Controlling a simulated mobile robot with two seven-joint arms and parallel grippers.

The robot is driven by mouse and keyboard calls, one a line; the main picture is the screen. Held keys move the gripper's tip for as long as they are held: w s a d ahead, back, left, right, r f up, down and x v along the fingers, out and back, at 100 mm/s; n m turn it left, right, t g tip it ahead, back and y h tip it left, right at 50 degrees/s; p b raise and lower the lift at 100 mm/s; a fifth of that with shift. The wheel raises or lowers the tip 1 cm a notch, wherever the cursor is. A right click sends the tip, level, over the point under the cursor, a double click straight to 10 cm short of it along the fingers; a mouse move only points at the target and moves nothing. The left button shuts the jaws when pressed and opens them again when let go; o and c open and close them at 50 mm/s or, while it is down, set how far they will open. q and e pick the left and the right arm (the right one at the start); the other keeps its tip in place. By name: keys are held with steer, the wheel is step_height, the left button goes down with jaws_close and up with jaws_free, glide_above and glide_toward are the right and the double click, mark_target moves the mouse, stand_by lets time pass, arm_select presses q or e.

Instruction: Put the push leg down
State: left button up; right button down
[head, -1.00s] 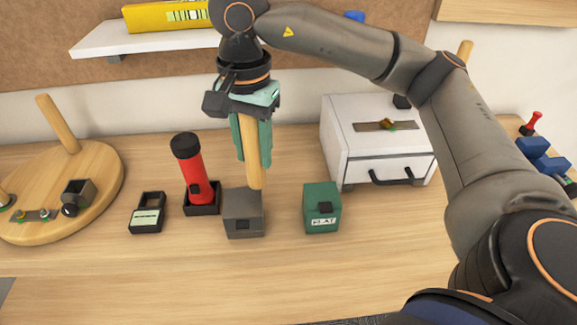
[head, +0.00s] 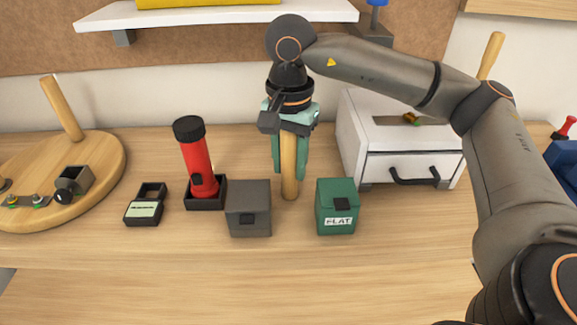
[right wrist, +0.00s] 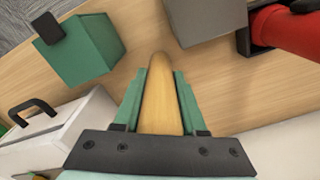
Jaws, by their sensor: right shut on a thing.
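The push leg is a tan wooden rod (head: 289,167), upright in my right gripper (head: 290,150). The gripper's green fingers are shut on it, pointing down. In the head view its lower end is at table level between the grey box (head: 248,207) and the green box (head: 338,208), slightly behind them. I cannot tell whether it touches the table. In the right wrist view the leg (right wrist: 160,100) lies between the two fingers, its tip over bare wood, apart from both boxes. My left gripper is not in view.
A red flashlight (head: 198,160) stands in a black holder on the left. A white drawer box (head: 400,145) stands behind right. A round wooden board (head: 100,165) with a peg is at far left. The table front is clear.

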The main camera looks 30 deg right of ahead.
steer(key=shift+f, duration=0.15)
steer(key=shift+c, duration=2.4)
jaws_free()
